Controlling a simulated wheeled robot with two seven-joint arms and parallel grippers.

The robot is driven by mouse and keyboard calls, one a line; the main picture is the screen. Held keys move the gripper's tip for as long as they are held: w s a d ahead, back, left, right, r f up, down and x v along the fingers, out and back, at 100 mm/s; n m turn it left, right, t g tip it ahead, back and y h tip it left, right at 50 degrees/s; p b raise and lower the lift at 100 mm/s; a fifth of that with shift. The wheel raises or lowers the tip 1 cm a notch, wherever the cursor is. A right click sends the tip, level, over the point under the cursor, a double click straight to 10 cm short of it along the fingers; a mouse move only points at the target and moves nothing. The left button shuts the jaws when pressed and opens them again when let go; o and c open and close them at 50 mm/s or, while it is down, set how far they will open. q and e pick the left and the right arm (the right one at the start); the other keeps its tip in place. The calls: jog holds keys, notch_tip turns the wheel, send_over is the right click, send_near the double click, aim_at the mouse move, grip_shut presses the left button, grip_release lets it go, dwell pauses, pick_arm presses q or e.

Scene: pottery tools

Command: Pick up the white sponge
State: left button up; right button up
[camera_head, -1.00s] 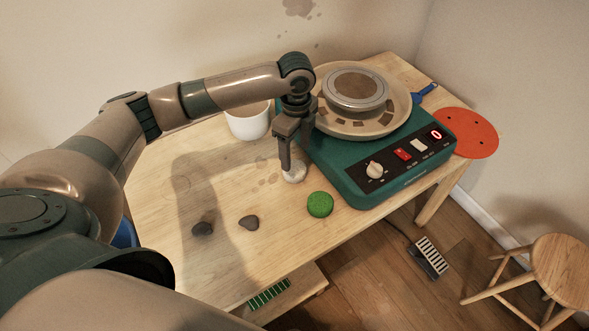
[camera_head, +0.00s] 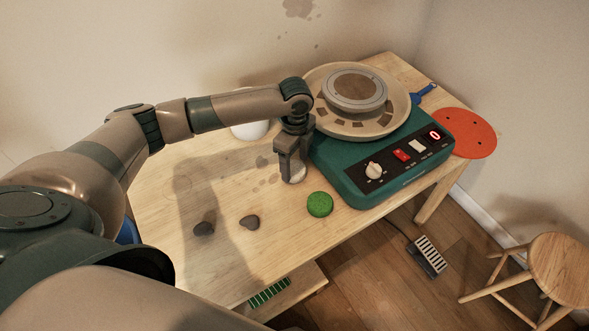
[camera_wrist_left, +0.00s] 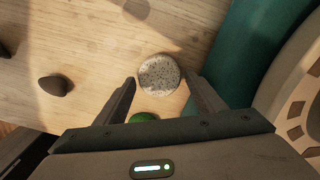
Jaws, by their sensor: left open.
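The white sponge (camera_wrist_left: 159,75) is a round, speckled pale disc lying on the wooden table. In the left wrist view it lies between and just beyond the two open fingertips of my left gripper (camera_wrist_left: 160,88). In the head view the sponge (camera_head: 298,174) is partly hidden by my left gripper (camera_head: 291,178), which points down over it beside the green pottery wheel. I cannot tell whether the fingers touch it. My right gripper is not in view.
The green pottery wheel (camera_head: 350,180) stands close on the right of the sponge. A green round sponge (camera_head: 320,204) lies just in front. Two dark stones (camera_head: 250,222) lie to the left. A white bucket (camera_head: 250,131) is behind my arm. The table's front left is mostly clear.

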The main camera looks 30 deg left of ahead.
pick_arm(q)
jog(key=shift+f, duration=0.7)
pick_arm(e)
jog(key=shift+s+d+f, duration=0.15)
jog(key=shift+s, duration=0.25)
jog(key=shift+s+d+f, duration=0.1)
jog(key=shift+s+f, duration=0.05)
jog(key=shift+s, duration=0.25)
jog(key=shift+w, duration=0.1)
pick_arm(q)
jog(key=c, duration=0.5)
jog(key=shift+c, duration=0.2)
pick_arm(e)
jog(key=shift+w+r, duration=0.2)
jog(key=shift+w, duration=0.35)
pick_arm(q)
jog(key=shift+r, duration=0.15)
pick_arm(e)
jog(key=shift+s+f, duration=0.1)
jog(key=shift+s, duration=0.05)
